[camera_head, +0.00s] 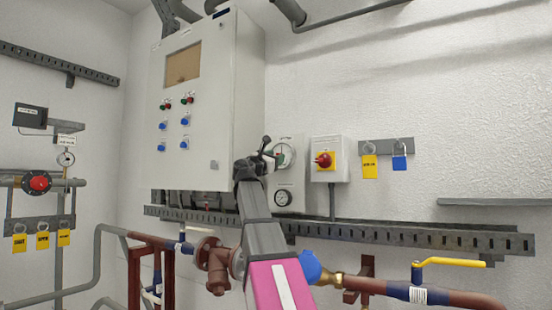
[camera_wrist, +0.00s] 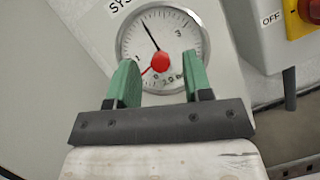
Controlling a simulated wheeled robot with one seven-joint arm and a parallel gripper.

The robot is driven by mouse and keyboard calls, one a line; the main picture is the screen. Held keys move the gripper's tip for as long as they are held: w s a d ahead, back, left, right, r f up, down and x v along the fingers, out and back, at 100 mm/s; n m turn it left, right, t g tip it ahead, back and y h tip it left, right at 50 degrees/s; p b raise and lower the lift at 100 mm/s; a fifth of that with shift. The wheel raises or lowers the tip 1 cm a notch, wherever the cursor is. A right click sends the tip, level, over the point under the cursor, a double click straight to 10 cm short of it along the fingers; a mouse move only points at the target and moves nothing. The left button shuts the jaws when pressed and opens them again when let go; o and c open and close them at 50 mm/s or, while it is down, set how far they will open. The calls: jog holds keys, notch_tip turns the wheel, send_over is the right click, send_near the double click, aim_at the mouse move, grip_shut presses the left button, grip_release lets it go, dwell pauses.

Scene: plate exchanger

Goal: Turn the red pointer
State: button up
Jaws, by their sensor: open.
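The round white gauge (camera_wrist: 185,30) fills the top middle of the wrist view. It has a black needle slanting up-left and a red knob (camera_wrist: 162,61) at its centre. A thin red pointer (camera_wrist: 146,73) runs from the knob down-left. My gripper (camera_wrist: 160,70) is open, with one green finger on each side of the dial's lower half and the red knob between and slightly beyond the tips. I see no finger touching the knob. In the head view my gripper (camera_head: 268,152) is just left of the gauge (camera_head: 287,154) and partly covers it.
A smaller gauge (camera_head: 283,197) sits below. The large grey cabinet (camera_head: 222,90) stands left of my gripper. A slotted rail (camera_head: 400,236) and pipes run below.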

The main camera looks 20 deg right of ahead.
jog(key=shift+w+d+r, duration=0.2)
jog(key=shift+d, duration=0.15)
grip_shut()
jog(key=shift+m+g, duration=0.4)
jog(key=shift+m, duration=0.1)
jog(key=shift+a+r+m+g+y, duration=0.1)
jog(key=shift+m+g+y, duration=0.75)
jog(key=shift+m, duration=2.6)
jog(key=shift+d+r+m+g+y, duration=0.15)
jog(key=shift+m+g+y, duration=0.65)
jog(key=shift+m, duration=2.7)
jog(key=shift+a+r+m+g+y, duration=0.15)
jog(key=shift+m+g+y, duration=0.65)
jog(key=shift+m, duration=2.65)
jog(key=shift+g+h, duration=0.25)
